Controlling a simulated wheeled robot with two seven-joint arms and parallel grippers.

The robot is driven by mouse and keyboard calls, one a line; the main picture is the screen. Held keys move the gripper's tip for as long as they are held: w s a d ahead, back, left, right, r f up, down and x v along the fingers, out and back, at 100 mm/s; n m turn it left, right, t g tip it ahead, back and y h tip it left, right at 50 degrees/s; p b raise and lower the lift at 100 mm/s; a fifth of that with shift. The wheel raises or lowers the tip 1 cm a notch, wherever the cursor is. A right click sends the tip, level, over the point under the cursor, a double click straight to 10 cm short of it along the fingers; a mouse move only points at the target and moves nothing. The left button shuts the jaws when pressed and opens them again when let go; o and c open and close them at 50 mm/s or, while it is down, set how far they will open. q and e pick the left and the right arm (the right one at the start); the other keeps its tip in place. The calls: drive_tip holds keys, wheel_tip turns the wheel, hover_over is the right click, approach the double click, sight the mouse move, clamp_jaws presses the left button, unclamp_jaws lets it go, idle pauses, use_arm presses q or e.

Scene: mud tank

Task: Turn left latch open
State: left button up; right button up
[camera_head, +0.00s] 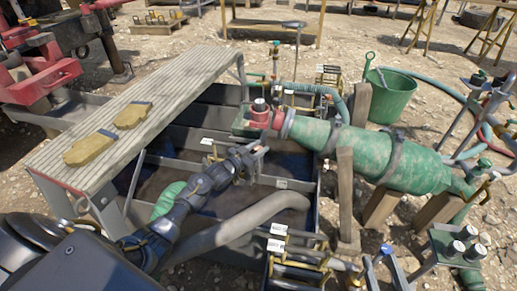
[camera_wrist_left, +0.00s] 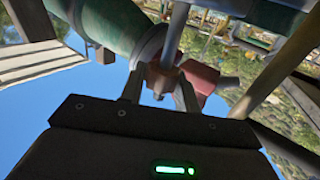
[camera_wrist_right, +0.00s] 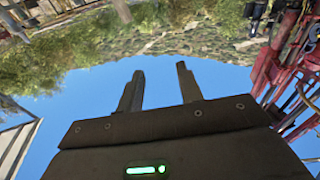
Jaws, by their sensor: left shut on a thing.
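My left gripper (camera_head: 258,156) reaches in from the lower left over the mud tank (camera_head: 180,150), just left of the red fitting on the green pump. In the left wrist view my left gripper (camera_wrist_left: 158,92) has its two fingers on either side of a small grey-brown metal part (camera_wrist_left: 160,76), which I take for the left latch. It is shut on this part. The fingers and arm hide most of the part in the head view. My right gripper (camera_wrist_right: 157,85) is open and empty against the sky in the right wrist view. I cannot make it out in the head view.
The green pump (camera_head: 365,150) with its red fitting (camera_head: 262,117) lies right of the tank. A grey hose (camera_head: 240,222) curves through the tank. Yellow gloves (camera_head: 90,149) lie on the ribbed walkway (camera_head: 165,85). A green bucket (camera_head: 392,98) stands behind.

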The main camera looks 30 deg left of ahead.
use_arm(q)
drive_tip(key=shift+r+n+t+y+p, duration=0.2)
drive_tip(key=shift+n+t+y+p, duration=0.1)
drive_tip(key=shift+n+y+p, duration=0.7)
drive_tip(key=n+y+p, duration=0.1)
drive_tip(key=y, duration=0.2)
drive_tip(key=n+y+p, duration=0.1)
drive_tip(key=n+y, duration=0.1)
drive_tip(key=y, duration=0.1)
drive_tip(key=shift+d+f+n+y, duration=0.1)
drive_tip(key=shift+f+n+y, duration=0.1)
drive_tip(key=shift+n+y, duration=0.4)
drive_tip(key=shift+y, duration=0.2)
drive_tip(key=shift+n+y, duration=0.4)
drive_tip(key=shift+y, duration=0.2)
drive_tip(key=shift+n+g+y+b, duration=0.3)
drive_tip(key=shift+n+g+y, duration=0.7)
drive_tip(key=shift+y, duration=0.4)
use_arm(e)
drive_tip(key=s+d+f+m+g+h, duration=0.2)
drive_tip(key=d+f+g+h, duration=0.4)
drive_tip(key=f, duration=0.5)
drive_tip(key=shift+d+g, duration=0.3)
drive_tip(key=shift+d, duration=0.45)
use_arm(q)
drive_tip(key=o, duration=1)
drive_tip(key=shift+c, duration=0.2)
